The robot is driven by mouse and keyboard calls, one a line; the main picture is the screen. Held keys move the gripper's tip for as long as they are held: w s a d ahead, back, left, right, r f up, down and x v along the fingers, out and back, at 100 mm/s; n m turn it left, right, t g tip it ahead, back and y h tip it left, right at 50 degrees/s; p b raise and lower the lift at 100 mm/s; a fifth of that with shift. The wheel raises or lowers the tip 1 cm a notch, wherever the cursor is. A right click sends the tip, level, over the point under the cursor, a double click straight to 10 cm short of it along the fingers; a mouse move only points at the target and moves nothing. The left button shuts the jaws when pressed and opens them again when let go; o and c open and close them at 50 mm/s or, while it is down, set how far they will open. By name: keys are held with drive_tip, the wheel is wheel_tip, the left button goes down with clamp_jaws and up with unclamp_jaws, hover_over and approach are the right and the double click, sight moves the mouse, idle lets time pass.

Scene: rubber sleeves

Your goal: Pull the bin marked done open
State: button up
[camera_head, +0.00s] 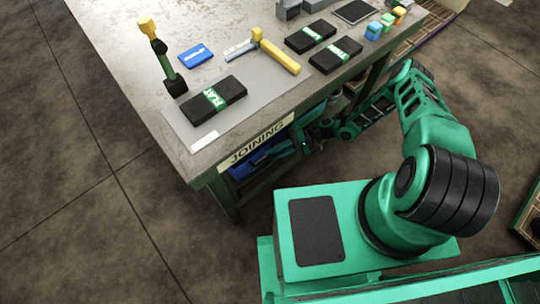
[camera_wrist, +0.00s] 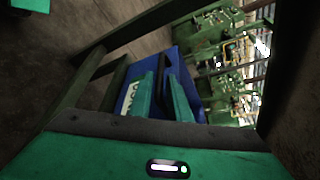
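A blue bin (camera_head: 248,162) sits under the worktable, behind the JOINING sign, mostly hidden. In the wrist view the blue bin (camera_wrist: 175,56) lies ahead of my gripper (camera_wrist: 161,78), with a pale label (camera_wrist: 130,97) partly covered by one finger. The readable letters look like the end of a word, too small to be sure of. My two teal fingers stand apart, with a dark blue part of the bin between them. Whether they press on it I cannot tell. In the head view my gripper (camera_head: 300,140) is at the table's side, beside the bin.
A table leg (camera_head: 222,195) stands close by. The left floor is clear.

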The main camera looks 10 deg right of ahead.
drive_tip(key=shift+x, duration=1.1)
